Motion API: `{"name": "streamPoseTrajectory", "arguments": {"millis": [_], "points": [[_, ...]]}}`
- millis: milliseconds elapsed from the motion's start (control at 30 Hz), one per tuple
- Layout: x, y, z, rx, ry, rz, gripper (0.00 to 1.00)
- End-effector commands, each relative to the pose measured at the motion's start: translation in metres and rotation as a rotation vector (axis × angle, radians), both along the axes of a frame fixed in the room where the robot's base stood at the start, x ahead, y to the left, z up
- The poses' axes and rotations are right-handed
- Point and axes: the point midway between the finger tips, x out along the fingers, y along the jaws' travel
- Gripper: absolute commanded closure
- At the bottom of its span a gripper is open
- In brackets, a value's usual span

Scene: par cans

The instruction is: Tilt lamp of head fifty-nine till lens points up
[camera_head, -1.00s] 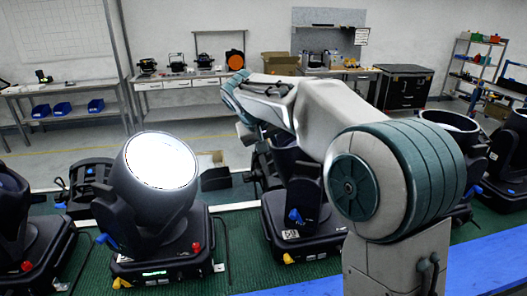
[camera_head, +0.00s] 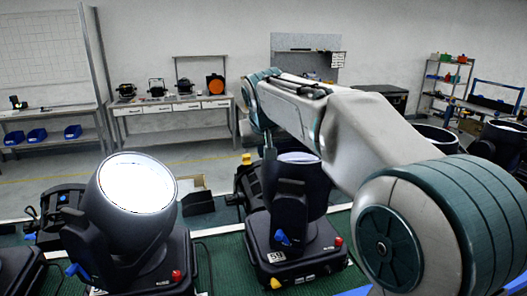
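A dark moving-head lamp (camera_head: 297,190) stands at the middle, just left of my arm. Its base has a white tag (camera_head: 277,257) that seems to read 59, though it is small. Its lens (camera_head: 299,158) shows as a thin bright ellipse at the top, facing mostly up. My arm reaches in from the right, passes behind and above this lamp, and bends down at its far left. A slim dark upright piece stands at the lamp's upper left rim; I cannot tell whether it is mine. I cannot make out my gripper's fingers.
Another lamp (camera_head: 127,205) on the left has its bright lens tilted up toward me. More lamps stand at the left edge and far right. A small dark box (camera_head: 198,203) lies behind. The back benches (camera_head: 180,110) are well away, with open floor between.

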Motion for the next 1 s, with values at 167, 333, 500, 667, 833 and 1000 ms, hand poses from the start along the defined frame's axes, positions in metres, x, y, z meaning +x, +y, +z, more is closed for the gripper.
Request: {"name": "streamPoseTrajectory", "arguments": {"millis": [167,333,500,667,833,1000], "points": [[0.0,-0.004,0.002,-0.008,-0.002,-0.004,1.0],[0.0,-0.004,0.002,-0.009,-0.001,-0.005,0.78],[0.0,-0.001,0.001,-0.006,0.0,0.0,0.7],[-0.001,0.001,0.001,-0.005,0.0,0.003,0.7],[-0.01,0.002,0.014,-0.003,-0.002,0.002,0.7],[-0.031,0.003,0.044,-0.003,-0.005,0.0,0.7]]}}
